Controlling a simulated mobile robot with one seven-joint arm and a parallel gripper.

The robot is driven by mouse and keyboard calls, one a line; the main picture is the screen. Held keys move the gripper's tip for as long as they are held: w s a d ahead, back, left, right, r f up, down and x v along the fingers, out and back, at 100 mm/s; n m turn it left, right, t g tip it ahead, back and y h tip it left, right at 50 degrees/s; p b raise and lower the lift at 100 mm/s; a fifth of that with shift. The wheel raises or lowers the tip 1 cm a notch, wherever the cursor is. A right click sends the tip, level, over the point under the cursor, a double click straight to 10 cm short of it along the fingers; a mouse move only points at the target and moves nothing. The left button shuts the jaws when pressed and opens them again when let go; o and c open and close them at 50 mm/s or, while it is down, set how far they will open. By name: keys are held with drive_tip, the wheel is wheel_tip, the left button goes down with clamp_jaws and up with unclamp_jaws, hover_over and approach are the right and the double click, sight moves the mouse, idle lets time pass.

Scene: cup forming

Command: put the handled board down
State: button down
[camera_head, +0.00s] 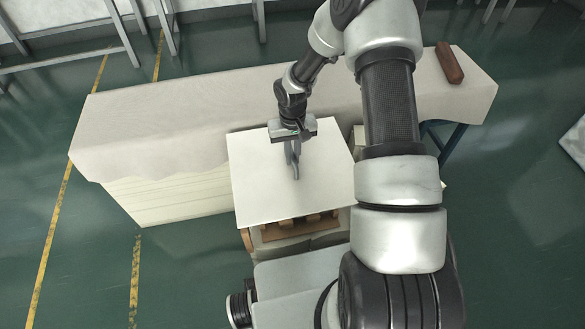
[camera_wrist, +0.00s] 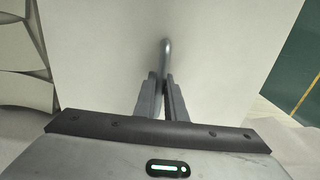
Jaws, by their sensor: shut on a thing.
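The handled board (camera_head: 258,182) is a flat, pale, square panel with a grey handle (camera_head: 296,172) standing on its upper face. My gripper (camera_head: 292,150) is shut on that handle, over the middle of the board. In the wrist view, the two fingers (camera_wrist: 162,98) close on the handle (camera_wrist: 166,48), and the board (camera_wrist: 225,45) fills most of the picture. The board lies roughly level above a wooden-sided box (camera_head: 290,227). I cannot tell whether it touches the box.
A long table under a pale cloth (camera_head: 170,115) runs behind the board, with a reddish-brown block (camera_head: 449,63) at its right. A stack of pale sheets (camera_head: 170,200) stands at the left. Green floor with yellow lines (camera_head: 50,235) is open at the far left.

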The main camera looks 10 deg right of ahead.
drive_tip(key=shift+w+f+b, duration=0.1)
drive_tip(key=shift+f+b, duration=0.35)
drive_tip(key=shift+f, duration=1.7)
drive_tip(key=shift+f, duration=0.15)
drive_tip(key=c, duration=1.8)
unclamp_jaws()
